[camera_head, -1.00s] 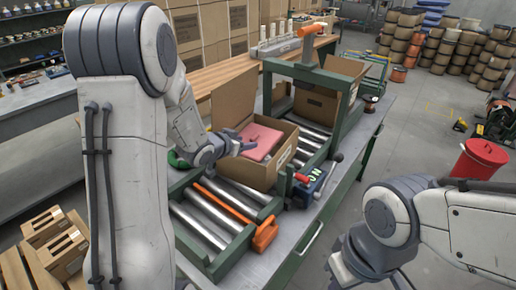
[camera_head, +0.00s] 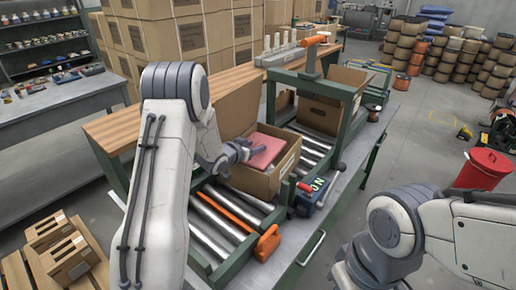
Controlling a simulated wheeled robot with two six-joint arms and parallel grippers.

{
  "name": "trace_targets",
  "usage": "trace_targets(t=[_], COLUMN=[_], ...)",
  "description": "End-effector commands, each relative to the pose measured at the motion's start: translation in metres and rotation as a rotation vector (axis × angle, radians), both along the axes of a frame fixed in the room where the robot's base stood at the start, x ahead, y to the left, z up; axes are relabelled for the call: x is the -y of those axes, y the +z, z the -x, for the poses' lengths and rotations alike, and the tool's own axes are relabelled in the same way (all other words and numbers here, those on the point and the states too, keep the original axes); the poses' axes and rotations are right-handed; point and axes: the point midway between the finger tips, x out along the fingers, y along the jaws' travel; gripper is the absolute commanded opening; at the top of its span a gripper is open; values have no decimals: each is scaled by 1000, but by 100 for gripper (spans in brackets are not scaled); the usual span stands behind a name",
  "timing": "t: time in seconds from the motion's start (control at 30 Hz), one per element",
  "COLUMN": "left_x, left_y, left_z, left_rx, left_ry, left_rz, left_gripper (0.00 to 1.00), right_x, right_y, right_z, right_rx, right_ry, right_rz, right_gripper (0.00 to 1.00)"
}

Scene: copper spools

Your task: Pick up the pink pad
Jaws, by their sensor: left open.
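The pink pad (camera_head: 266,152) lies in an open cardboard box (camera_head: 262,184) on the roller conveyor, tilted against the inside. My left gripper (camera_head: 244,151) is at the pad's left edge, over the box's near-left side. Its jaws are open; whether a finger touches the pad is too small to tell. My right arm comes in at the lower right, away from the box. Its gripper (camera_head: 346,276) is partly cut off by the bottom edge, and its jaws cannot be made out.
An orange bar (camera_head: 232,211) crosses the rollers in front of the box. A green frame with an orange-topped handle (camera_head: 313,58) stands behind it, with another carton (camera_head: 318,112). A dark blue device (camera_head: 313,190) sits at the right. A red bin (camera_head: 482,168) stands on the floor.

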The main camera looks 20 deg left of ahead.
Motion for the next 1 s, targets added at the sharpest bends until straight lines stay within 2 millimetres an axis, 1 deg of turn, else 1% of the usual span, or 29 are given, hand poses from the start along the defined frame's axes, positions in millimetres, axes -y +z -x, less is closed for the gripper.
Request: trace_targets(t=[0.1, 0.27, 0.3, 0.37, 0.4, 0.43, 1.0], left_x=[1, 1, 1, 1, 1, 1, 1], left_y=[-2, -3, -3, -3, -3, -2, -2], left_z=[-5, -5, -5, -5, -5, -5, -5], left_rx=[-1, 0, 0, 0, 0, 0, 0], left_ry=[1, 1, 1, 1, 1, 1, 1], left_rz=[0, 1, 1, 1, 1, 1, 0], left_gripper=[55, 55, 47, 24, 9, 0, 0], right_x=[0, 0, 0, 0, 0, 0, 0], right_y=[1, 1, 1, 1, 1, 1, 1], right_z=[0, 0, 0, 0, 0, 0, 0], right_rx=[0, 0, 0, 0, 0, 0, 0], right_ry=[0, 0, 0, 0, 0, 0, 0], right_rz=[0, 0, 0, 0, 0, 0, 0], right_gripper=[0, 0, 0, 0, 0, 0, 0])
